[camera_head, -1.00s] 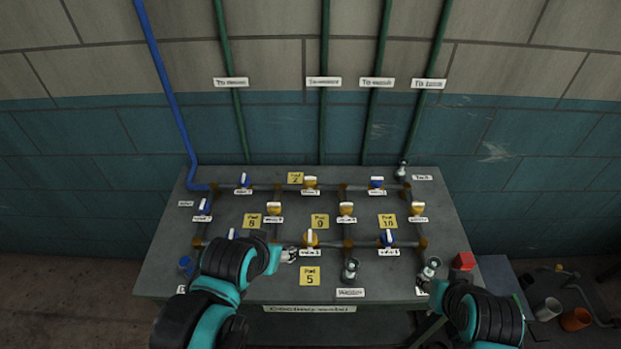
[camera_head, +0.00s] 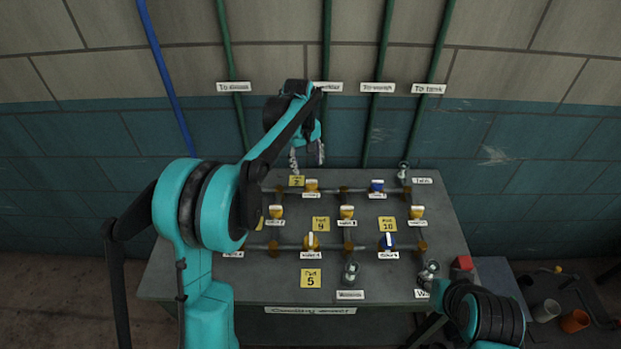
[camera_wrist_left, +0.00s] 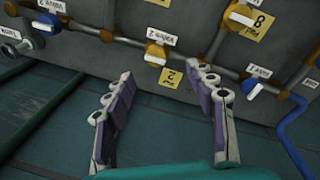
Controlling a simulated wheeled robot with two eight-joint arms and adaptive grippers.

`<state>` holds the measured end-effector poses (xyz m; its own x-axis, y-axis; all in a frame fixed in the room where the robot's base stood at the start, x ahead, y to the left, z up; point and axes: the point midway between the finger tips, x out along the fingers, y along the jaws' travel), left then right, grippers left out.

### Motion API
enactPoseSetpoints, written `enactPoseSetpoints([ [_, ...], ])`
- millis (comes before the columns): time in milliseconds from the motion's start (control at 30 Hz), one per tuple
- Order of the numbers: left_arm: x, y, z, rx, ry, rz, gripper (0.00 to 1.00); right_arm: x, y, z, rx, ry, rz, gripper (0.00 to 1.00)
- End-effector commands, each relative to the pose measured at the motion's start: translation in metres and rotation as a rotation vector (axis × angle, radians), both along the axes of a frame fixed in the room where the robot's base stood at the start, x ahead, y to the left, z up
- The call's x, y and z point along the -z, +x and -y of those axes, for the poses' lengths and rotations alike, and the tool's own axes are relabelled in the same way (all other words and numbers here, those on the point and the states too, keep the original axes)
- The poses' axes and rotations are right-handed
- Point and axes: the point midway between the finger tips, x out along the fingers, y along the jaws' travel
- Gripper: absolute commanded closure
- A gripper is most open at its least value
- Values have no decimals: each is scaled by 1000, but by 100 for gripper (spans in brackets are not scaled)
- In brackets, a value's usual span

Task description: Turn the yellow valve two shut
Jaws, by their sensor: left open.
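The yellow valve two (camera_head: 311,186) sits on the back pipe row of the grey bench, with its white handle on top and a label in front. In the left wrist view the same yellow valve (camera_wrist_left: 155,54) shows beyond and between my fingers, its label upside down. My left gripper (camera_head: 307,157) is open, above the bench's back edge, just behind and above valve two. In the left wrist view its two fingers (camera_wrist_left: 160,80) are apart and empty, not touching the valve.
A blue valve (camera_head: 376,187) is to the right on the same row. Other yellow valves (camera_head: 347,212) and a blue one (camera_head: 388,241) sit nearer. Steel taps (camera_head: 351,273) stand at the front. A yellow pad label (camera_wrist_left: 172,76) lies beside valve two. The wall rises behind.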

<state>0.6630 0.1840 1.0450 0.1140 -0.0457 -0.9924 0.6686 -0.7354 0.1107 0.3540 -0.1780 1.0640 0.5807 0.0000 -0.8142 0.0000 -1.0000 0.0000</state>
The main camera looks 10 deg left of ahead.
Motion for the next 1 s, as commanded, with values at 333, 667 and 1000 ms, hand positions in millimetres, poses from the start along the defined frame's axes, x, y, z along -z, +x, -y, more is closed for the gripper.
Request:
enactPoseSetpoints([
  [333,41,29,-1,-85,-14,-65,44,0,0,0,0,0,0,60],
  [667,93,32,2,-82,-14,-64,44,17,0,0,0,0,0,60],
  [1000,110,32,3,-82,-14,-64,44,20,0,0,0,0,0,60],
])
